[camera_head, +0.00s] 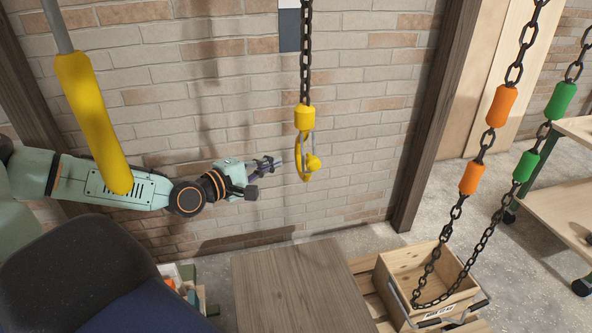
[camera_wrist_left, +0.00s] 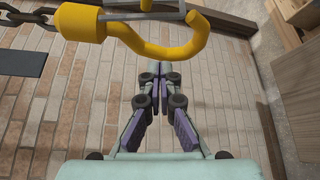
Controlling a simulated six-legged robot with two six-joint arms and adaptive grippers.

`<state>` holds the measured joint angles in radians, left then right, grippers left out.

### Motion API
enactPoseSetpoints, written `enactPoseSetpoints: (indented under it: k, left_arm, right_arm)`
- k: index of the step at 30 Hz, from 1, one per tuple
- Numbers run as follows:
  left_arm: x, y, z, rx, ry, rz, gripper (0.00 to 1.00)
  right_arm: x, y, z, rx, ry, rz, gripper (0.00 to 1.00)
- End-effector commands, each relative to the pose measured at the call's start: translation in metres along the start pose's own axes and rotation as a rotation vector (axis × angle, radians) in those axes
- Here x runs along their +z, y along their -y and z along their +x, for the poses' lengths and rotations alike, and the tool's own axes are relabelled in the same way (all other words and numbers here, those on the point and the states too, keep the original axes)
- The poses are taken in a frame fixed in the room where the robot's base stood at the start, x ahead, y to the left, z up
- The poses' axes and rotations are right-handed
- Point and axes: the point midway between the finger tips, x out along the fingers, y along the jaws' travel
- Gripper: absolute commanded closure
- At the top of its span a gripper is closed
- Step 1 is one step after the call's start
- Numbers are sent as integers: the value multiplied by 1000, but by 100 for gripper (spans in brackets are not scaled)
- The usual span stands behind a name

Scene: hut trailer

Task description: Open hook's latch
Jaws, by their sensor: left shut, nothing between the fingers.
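A yellow hook (camera_head: 301,163) hangs from a dark chain (camera_head: 306,55) by a yellow collar (camera_head: 304,117). A thin grey latch bar (camera_head: 310,143) runs along the hook's right side. In the left wrist view the yellow hook (camera_wrist_left: 155,45) spans the top, with the grey latch (camera_wrist_left: 150,16) partly cut off by the frame's top edge. My left gripper (camera_head: 278,163) is shut and empty, its tips just left of the hook in the head view. In the wrist view the gripper (camera_wrist_left: 160,68) points at the brick wall, below the hook's curve. I cannot tell whether it touches the hook.
A wooden table (camera_head: 290,285) stands below the hook, with a dark chair (camera_head: 95,275) to its left. A wooden crate (camera_head: 405,265) holds part of a chain with orange sleeves (camera_head: 501,106). A yellow padded pole (camera_head: 92,120) crosses in front of my left arm. A brick wall (camera_head: 220,100) stands behind.

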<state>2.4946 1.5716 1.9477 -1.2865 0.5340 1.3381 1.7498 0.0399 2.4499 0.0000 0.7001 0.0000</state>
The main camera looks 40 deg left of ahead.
Motion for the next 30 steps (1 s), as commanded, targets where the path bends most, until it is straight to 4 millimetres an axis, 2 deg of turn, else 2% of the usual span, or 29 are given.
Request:
enactPoseSetpoints:
  k: [1, 12, 22, 24, 30]
  left_arm:
    - [0, 4, 5, -4, 2, 6, 100]
    - [1, 5, 36, -7, 3, 7, 100]
    - [1, 4, 62, -6, 2, 7, 100]
    - [15, 0, 55, -7, 3, -2, 100]
    - [34, -1, 48, -4, 2, 2, 100]
  right_arm:
    - [0, 0, 9, 0, 0, 0, 48]
    - [0, 0, 43, 0, 0, 0, 48]
    - [0, 0, 61, 0, 0, 0, 48]
    - [0, 0, 51, 0, 1, 0, 48]
    - [0, 0, 43, 0, -1, 0, 48]
